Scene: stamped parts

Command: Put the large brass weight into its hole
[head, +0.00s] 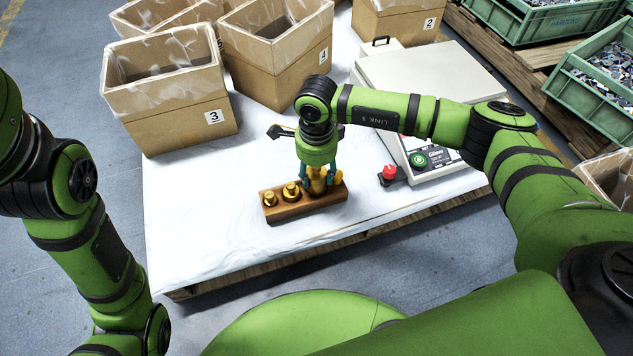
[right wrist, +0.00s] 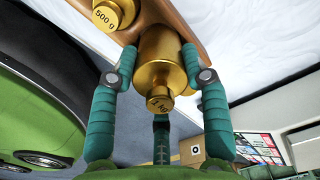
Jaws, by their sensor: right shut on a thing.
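The large brass weight, marked 1 kg (right wrist: 165,62), is between the teal fingers of my right gripper (head: 318,178). The gripper points down over the right part of a wooden block (head: 308,208) and is shut around the weight. In the right wrist view the weight's far end meets or overlaps the block; I cannot tell whether it is in the hole or just above it. The fingers partly hide the weight in the head view. Two smaller brass weights, left (head: 269,199) and middle (head: 291,192), stand in the block; the nearer one reads 500 g (right wrist: 107,15). My left gripper is out of view.
A white scale (head: 430,75) stands at the right back of the white-covered table (head: 200,220). A red button (head: 389,172) sits right of the block. Cardboard boxes (head: 190,125) with numbers stand at the back left. The table left of the block is clear.

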